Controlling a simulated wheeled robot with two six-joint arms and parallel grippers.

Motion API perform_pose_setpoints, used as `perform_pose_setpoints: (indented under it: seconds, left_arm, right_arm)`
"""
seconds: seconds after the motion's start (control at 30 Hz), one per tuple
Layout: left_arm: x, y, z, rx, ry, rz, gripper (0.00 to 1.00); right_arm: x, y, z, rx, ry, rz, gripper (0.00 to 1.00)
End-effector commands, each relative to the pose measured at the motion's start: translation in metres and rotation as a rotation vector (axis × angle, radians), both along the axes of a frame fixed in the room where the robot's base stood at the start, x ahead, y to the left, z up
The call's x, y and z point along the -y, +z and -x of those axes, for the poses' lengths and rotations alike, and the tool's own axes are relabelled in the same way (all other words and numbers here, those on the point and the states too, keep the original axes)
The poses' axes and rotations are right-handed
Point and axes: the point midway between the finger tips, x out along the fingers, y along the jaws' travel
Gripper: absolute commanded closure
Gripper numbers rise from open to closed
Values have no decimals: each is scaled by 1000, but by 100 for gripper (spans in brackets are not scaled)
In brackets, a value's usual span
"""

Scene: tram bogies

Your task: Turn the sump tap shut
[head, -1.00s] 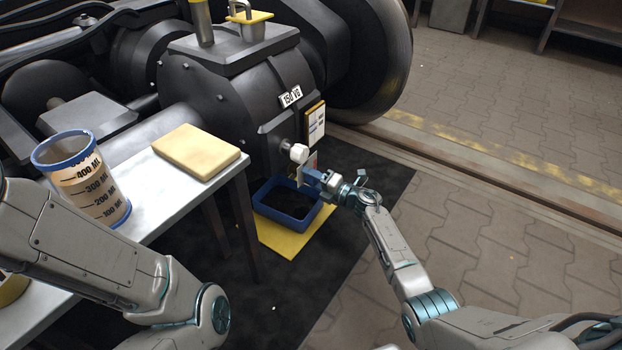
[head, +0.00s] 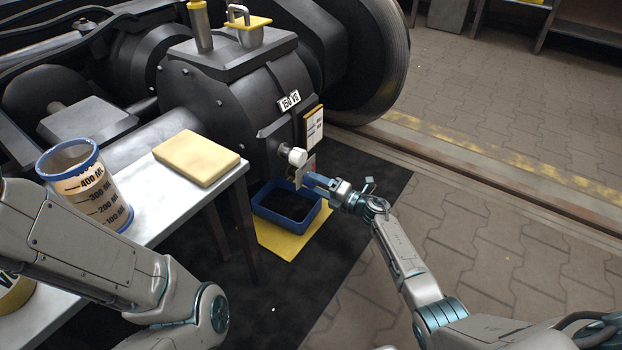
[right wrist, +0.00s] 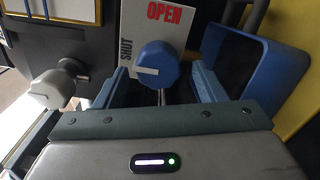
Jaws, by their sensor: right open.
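The sump tap is a blue knob (right wrist: 158,65) with a white mark, on a white plate (right wrist: 135,25) lettered OPEN and SHUT in the right wrist view. The mark points left in that view, on the side of the SHUT lettering. My right gripper (right wrist: 160,88) is open, with one finger on each side of the knob and a gap at each side. In the head view my right gripper (head: 312,183) is at the plate, low on the dark gear housing (head: 235,100), and hides most of the knob. My left gripper is out of view.
A pale round knob (head: 297,157) sticks out just above the plate. A blue tray (head: 268,212) with dark contents stands below on a yellow sheet (head: 285,243). A bench (head: 150,215) at left holds a measuring jug (head: 85,190) and a yellow sponge-like block (head: 195,157).

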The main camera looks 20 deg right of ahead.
Motion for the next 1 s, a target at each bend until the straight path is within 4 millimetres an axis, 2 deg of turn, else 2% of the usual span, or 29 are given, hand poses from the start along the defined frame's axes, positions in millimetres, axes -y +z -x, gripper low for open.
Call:
perform_pose_setpoints:
  seconds: [0.03,0.1,0.4,1.0]
  left_arm:
    - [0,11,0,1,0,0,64]
    - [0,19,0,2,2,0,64]
    - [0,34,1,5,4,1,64]
    - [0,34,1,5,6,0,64]
  right_arm:
    - [8,4,10,-5,0,2,36]
    - [17,4,22,-3,1,3,36]
    - [44,1,56,-2,0,1,36]
    - [46,0,60,-1,1,1,36]
